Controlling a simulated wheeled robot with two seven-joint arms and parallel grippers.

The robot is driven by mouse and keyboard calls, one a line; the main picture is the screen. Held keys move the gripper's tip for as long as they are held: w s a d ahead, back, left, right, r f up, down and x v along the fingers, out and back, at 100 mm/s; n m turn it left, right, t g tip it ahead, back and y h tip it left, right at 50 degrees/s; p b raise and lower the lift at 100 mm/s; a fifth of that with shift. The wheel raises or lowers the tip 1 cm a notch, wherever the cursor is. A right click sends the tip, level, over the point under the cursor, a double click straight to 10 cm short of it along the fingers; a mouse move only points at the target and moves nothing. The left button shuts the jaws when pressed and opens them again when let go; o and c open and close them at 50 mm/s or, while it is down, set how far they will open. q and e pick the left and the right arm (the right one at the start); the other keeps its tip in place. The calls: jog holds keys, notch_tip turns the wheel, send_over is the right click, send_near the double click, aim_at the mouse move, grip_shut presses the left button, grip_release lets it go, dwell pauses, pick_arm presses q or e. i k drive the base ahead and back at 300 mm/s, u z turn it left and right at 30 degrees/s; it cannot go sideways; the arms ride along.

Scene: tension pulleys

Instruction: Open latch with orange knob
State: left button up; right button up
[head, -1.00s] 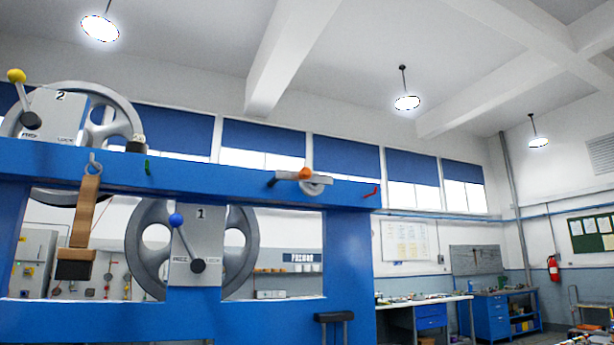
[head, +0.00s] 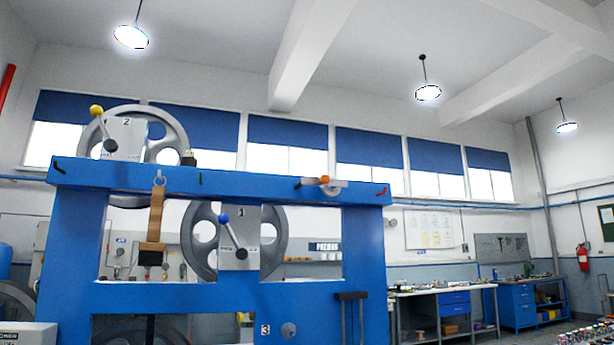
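The orange knob (head: 324,180) sits on a latch (head: 308,182) on the top beam of the blue frame (head: 240,186), near its right end. The latch is a short dark lever with a dark tip to the left of the knob, lying nearly level. A light round disc (head: 335,187) shows just right of and below the knob. I cannot tell whether the latch is open or closed. Neither of my grippers shows in the head view.
Wheel 2 with a yellow-knobbed lever (head: 97,111) stands on top of the frame. Wheel 1 with a blue-knobbed lever (head: 224,219) sits inside it. A brown strap (head: 156,215) hangs from the beam. Workbenches (head: 440,297) stand behind on the right.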

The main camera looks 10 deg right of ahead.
aim_at(324, 180)
jog(key=u, duration=0.95)
jog(key=i, duration=0.9)
jog(key=z, duration=0.5)
